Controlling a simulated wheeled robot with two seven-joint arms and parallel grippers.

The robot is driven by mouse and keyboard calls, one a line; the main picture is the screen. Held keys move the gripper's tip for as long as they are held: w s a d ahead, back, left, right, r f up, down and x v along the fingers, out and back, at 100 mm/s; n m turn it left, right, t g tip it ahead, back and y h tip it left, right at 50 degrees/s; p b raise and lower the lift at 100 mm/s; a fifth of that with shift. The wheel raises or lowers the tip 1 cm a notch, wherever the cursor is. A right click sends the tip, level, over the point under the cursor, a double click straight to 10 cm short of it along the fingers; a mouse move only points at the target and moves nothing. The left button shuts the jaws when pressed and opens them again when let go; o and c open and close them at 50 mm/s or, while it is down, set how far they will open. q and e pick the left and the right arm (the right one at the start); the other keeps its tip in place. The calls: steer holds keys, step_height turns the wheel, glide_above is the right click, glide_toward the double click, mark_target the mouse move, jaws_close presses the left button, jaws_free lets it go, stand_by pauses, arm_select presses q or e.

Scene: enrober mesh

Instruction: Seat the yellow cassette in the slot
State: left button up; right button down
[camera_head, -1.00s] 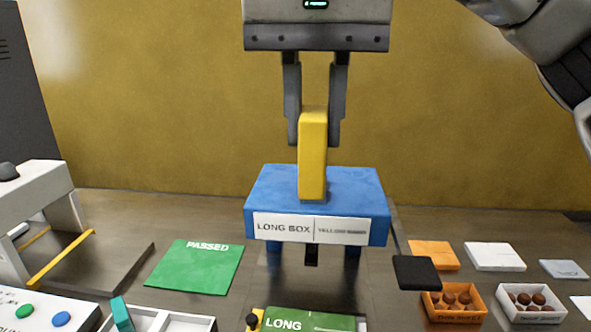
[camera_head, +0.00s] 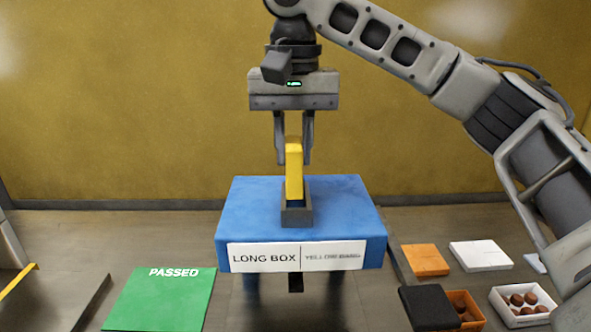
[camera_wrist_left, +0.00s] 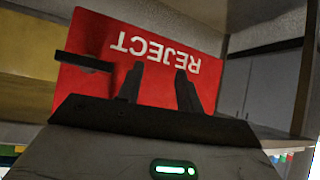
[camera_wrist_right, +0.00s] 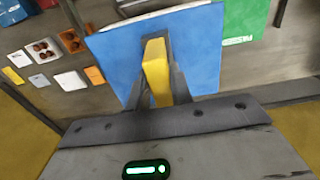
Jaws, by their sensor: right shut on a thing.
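The yellow cassette (camera_head: 294,172) stands upright between the fingers of my right gripper (camera_head: 294,150), which is shut on its upper part. Its lower end meets the dark grey slot holder (camera_head: 297,216) on top of the blue stand (camera_head: 345,212). The holder's front wall hides the bottom, so I cannot tell how deep it sits. The right wrist view shows the cassette (camera_wrist_right: 157,78) between the fingers, over the blue top (camera_wrist_right: 202,50). My left gripper (camera_wrist_left: 158,88) shows only in its own wrist view, with fingers apart and empty, before a red REJECT panel (camera_wrist_left: 110,45).
The stand carries a LONG BOX label (camera_head: 265,257). A green PASSED mat (camera_head: 160,298) lies to its left. To its right are a black piece (camera_head: 427,307), an orange lid (camera_head: 425,260), a white lid (camera_head: 480,255) and an open box of chocolates (camera_head: 523,305).

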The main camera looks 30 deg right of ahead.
mark_target(295, 171)
steer(key=shift+w+d+f, duration=0.45)
steer(key=shift+w+f, duration=0.1)
steer(key=shift+f, duration=1.75)
steer(key=shift+f, duration=0.15)
steer(key=c, duration=1.3)
jaws_free()
steer(key=shift+o, duration=0.2)
step_height(295, 171, up, 12)
steer(key=shift+r, duration=0.2)
